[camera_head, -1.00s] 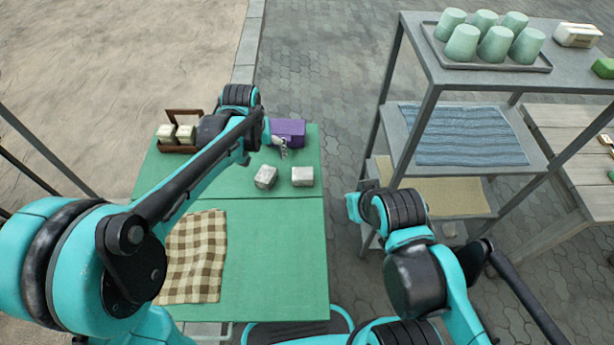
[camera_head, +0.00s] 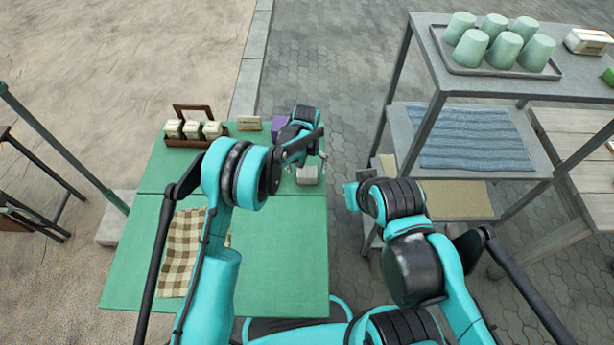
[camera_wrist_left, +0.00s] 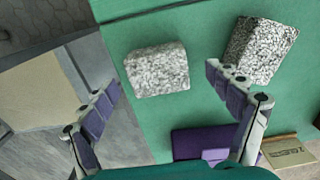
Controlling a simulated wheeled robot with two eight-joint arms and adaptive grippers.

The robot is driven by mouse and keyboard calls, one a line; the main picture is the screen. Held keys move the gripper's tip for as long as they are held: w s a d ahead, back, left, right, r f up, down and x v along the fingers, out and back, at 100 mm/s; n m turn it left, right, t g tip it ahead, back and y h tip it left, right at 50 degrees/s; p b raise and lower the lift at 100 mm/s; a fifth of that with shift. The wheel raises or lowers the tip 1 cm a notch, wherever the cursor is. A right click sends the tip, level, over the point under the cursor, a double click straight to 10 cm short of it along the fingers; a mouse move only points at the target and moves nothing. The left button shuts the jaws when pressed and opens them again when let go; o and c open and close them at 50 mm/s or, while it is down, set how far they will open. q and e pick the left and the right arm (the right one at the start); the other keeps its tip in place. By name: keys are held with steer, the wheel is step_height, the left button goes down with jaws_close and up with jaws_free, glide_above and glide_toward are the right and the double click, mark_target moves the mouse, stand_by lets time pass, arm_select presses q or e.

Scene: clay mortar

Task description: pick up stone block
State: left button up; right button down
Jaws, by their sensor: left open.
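Two pale grey speckled stone blocks lie on the green table (camera_head: 275,265). The right-hand stone block (camera_head: 307,175) shows in the head view just in front of my left gripper (camera_head: 308,159). In the left wrist view this stone block (camera_wrist_left: 157,72) appears ahead of the open space between the fingers of my left gripper (camera_wrist_left: 164,80). The other stone block (camera_wrist_left: 262,48) lies beside it, past the right finger; my left arm hides it in the head view. My left gripper is open and empty.
A purple box (camera_head: 278,123), a small wooden sign (camera_head: 249,123) and a wooden carrier (camera_head: 180,143) with white jars stand at the table's far side. A checked cloth (camera_head: 181,260) lies at the left. A metal shelf (camera_head: 545,85) with green cups stands to the right.

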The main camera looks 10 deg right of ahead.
mark_target(307, 172)
arm_select(q)
steer(key=f, duration=0.2)
steer(key=f+b, duration=0.1)
steer(key=f, duration=0.1)
steer(key=shift+w+d, duration=0.1)
steer(key=shift+d, duration=0.1)
steer(key=shift+r, duration=0.1)
steer(key=c, duration=1.6)
steer(key=shift+r, duration=0.1)
steer(key=shift+c, duration=0.2)
steer(key=shift+r, duration=0.55)
steer(key=r+p, duration=0.1)
steer(key=r, duration=0.1)
steer(key=s+r+p, duration=0.1)
steer(key=shift+a+r, duration=0.2)
steer(key=shift+r, duration=0.15)
steer(key=s+a+r+p, duration=0.2)
steer(key=s+a+r, duration=0.2)
steer(key=s, duration=0.5)
step_height(307, 172, up, 2)
steer(key=shift+s+p, duration=0.4)
